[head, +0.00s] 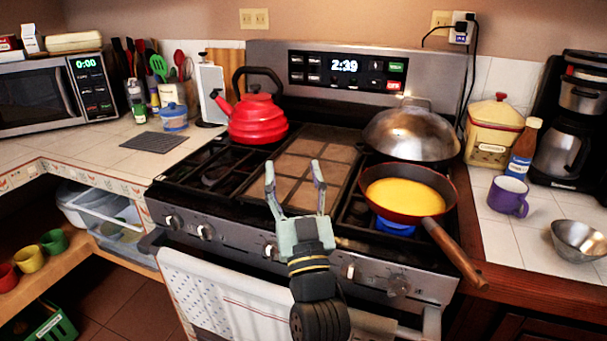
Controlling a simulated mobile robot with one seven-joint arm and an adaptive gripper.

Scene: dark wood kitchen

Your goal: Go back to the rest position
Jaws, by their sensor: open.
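My gripper (294,182) is open and empty. Its two fingers point up and away from me, in front of the middle of the stove (318,167). My arm rises from the bottom of the view, over the stove's front edge. No object is between the fingers. The gripper looks apart from the pan and the kettle; its exact height over the stove is hard to tell.
A pan (408,191) with yellow contents sits on the front right burner, its handle (455,255) jutting forward. A domed metal lid or wok (411,134) is behind it. A red kettle (257,118) stands back left. A purple mug (508,196) and metal bowl (579,240) are right.

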